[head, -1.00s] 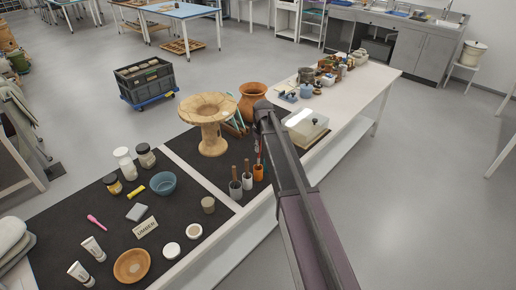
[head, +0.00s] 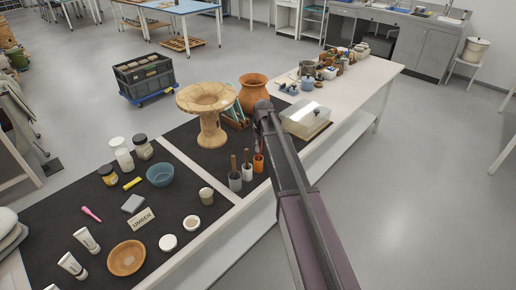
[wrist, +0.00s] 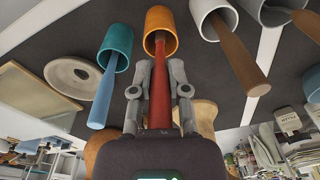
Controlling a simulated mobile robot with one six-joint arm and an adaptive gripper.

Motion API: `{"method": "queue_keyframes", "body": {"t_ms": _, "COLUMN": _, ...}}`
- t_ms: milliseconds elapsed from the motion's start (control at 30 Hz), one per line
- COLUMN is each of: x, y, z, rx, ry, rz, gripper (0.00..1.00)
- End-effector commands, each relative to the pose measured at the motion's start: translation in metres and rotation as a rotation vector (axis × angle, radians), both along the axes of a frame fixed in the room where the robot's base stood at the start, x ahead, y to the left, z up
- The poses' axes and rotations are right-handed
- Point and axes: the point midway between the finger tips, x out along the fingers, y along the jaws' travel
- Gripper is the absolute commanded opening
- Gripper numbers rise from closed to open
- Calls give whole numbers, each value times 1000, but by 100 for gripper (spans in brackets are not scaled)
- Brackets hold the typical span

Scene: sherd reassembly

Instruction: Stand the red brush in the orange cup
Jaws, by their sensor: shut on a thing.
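The orange cup (head: 258,163) stands on the dark mat, in line with other brush cups. In the wrist view the orange cup (wrist: 161,22) has its mouth facing my gripper. My gripper (wrist: 160,72) is shut on the red brush (wrist: 160,105), with one finger on each side of its handle. The far end of the brush lies across the cup's mouth and seems to enter it; I cannot tell how deep.
A teal cup (wrist: 116,45) with a blue-handled brush stands close on one side. A white cup (head: 247,172) and a grey cup (head: 235,181) with wooden-handled brushes stand on the other.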

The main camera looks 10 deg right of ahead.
Motion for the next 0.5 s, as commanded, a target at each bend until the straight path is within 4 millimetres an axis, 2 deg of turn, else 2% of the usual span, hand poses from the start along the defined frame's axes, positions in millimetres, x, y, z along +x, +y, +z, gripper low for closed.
{"method": "queue_keyframes", "body": {"t_ms": 200, "x": 0, "y": 0, "z": -11, "rx": 0, "ry": 0, "rz": 0, "gripper": 0}}
{"method": "queue_keyframes", "body": {"t_ms": 500, "x": 0, "y": 0, "z": -14, "rx": 0, "ry": 0, "rz": -1, "gripper": 0}}
